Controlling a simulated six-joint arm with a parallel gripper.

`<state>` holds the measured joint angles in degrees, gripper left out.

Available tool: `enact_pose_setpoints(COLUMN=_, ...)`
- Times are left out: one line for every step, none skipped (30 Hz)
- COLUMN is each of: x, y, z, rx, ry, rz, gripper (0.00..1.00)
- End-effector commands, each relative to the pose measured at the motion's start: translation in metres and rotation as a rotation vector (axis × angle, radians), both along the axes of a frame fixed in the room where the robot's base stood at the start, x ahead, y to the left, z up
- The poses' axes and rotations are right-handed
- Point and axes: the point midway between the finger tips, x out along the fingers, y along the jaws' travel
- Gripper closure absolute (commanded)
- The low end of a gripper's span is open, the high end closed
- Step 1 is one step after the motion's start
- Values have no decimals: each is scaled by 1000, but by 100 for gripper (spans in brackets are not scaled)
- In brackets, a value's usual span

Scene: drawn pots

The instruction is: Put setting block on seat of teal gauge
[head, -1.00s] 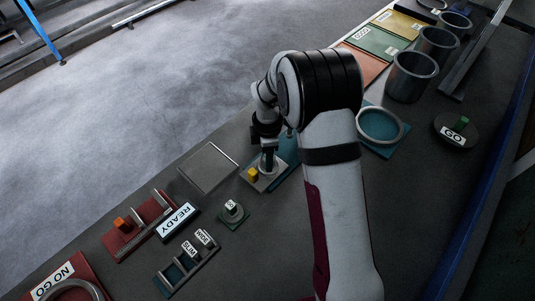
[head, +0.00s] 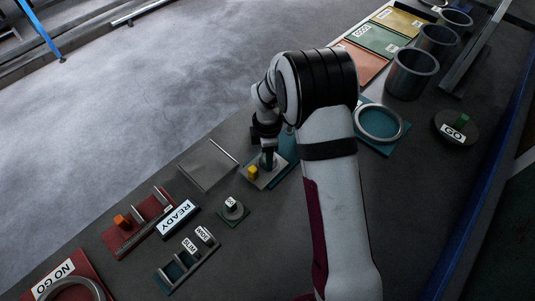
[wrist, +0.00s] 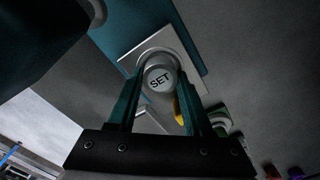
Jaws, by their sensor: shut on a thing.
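The setting block (wrist: 159,78) is a pale round piece marked SET, held between the two teal fingers of my gripper (wrist: 165,95) in the wrist view. In the head view my gripper (head: 268,161) points down over the pale plate of the teal gauge (head: 288,147). In the wrist view the gauge's teal base (wrist: 187,22) and its plate (wrist: 131,62) lie beyond the block, with a round seat ring (wrist: 158,52) partly hidden by it. A yellow block (head: 252,172) sits on the plate beside the gripper. I cannot tell whether the setting block touches the seat.
A clear flat plate (head: 208,166) lies left of the gauge. A READY sign (head: 178,218), a red rack (head: 138,228), a teal SLIM/WIDE rack (head: 186,262) and a small green stand (head: 233,212) are nearby. A teal ring tray (head: 381,124) lies right of my arm.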

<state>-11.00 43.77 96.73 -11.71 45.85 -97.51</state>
Motion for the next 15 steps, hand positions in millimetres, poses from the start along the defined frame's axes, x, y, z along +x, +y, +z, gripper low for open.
enact_pose_setpoints(x=0, y=0, z=0, rx=0, ry=0, rz=0, gripper=46)
enact_pose_setpoints(x=0, y=0, z=0, rx=0, ry=0, rz=0, gripper=40)
enact_pose_setpoints(x=0, y=0, z=0, rx=0, ry=0, rz=0, gripper=33)
enact_pose_setpoints(x=0, y=0, z=0, rx=0, ry=0, rz=0, gripper=28)
enact_pose_setpoints(x=0, y=0, z=0, rx=0, ry=0, rz=1, gripper=22)
enact_pose_setpoints(x=0, y=0, z=0, rx=0, ry=0, rz=1, gripper=15)
enact_pose_setpoints(x=0, y=0, z=0, rx=0, ry=0, rz=1, gripper=15)
enact_pose_setpoints(x=0, y=0, z=0, rx=0, ry=0, rz=1, gripper=15)
enact_pose_setpoints(x=0, y=0, z=0, rx=0, ry=0, rz=1, gripper=15)
enact_pose_setpoints(x=0, y=0, z=0, rx=0, ry=0, rz=1, gripper=15)
enact_pose_setpoints(x=0, y=0, z=0, rx=0, ry=0, rz=1, gripper=15)
enact_pose_setpoints(x=0, y=0, z=0, rx=0, ry=0, rz=1, gripper=15)
enact_pose_setpoints(x=0, y=0, z=0, rx=0, ry=0, rz=1, gripper=15)
enact_pose_setpoints(x=0, y=0, z=0, rx=0, ry=0, rz=1, gripper=15)
enact_pose_setpoints(x=0, y=0, z=1, rx=0, ry=0, rz=1, gripper=15)
